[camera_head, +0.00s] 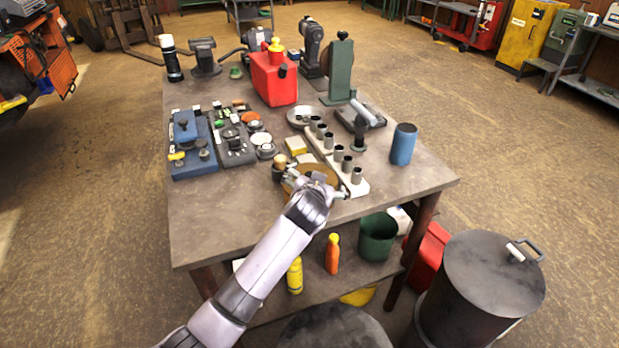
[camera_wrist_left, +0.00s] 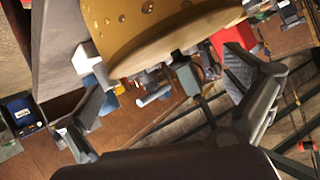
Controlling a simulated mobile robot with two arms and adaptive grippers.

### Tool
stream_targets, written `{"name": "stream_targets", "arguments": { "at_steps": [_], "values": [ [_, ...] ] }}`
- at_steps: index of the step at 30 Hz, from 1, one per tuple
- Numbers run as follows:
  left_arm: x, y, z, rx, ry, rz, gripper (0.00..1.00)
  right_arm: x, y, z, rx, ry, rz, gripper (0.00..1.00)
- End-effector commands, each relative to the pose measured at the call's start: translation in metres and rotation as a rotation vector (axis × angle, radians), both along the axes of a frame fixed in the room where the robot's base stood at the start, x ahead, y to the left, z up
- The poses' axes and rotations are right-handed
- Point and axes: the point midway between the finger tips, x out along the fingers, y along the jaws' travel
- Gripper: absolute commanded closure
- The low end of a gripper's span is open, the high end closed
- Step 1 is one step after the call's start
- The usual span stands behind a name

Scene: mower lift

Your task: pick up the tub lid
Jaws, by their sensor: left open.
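A round brown thing (camera_head: 325,171) lies near the table's front edge, partly hidden behind my left gripper. It looks like the tub or its lid; I cannot tell which. In the left wrist view, a large tan rounded body (camera_wrist_left: 165,25) with small spots fills the top middle. My left gripper (camera_head: 316,184) is over the round brown thing in the head view. Its two fingers are spread apart in the left wrist view (camera_wrist_left: 165,75), with the tan body just beyond them. No grip on it shows, and I cannot tell whether a finger touches it. My right gripper is out of view.
A white rack (camera_head: 322,141) with several dark cups stands close beside the gripper. A small jar (camera_head: 279,168) is just to its left. A blue can (camera_head: 403,144), a red fuel can (camera_head: 273,80) and blue and dark trays crowd the table. The front left tabletop is clear.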

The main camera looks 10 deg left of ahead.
Motion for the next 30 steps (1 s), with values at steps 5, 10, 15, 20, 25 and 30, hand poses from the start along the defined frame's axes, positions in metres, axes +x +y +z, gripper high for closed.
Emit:
{"name": "stream_targets", "arguments": {
  "at_steps": [5,10,15,20,25,30],
  "values": [
    [0.0134,0.0008,-0.0069,0.000,0.001,-0.001,0.00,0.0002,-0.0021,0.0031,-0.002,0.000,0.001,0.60],
    [0.0151,0.0008,-0.0088,-0.001,0.000,-0.002,0.00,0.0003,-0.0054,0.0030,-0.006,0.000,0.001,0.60],
    [0.0149,0.0008,-0.0087,0.000,0.000,-0.001,0.04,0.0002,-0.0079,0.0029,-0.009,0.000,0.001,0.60],
    [0.0148,0.0008,-0.0086,-0.001,0.000,-0.002,0.15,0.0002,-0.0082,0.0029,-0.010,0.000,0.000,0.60],
    [0.0148,0.0009,-0.0087,0.000,0.000,-0.001,0.26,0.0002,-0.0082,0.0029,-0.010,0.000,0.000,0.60],
    [0.0147,0.0015,-0.0092,0.000,0.002,0.001,0.37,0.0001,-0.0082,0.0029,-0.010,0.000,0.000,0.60]
  ]
}}
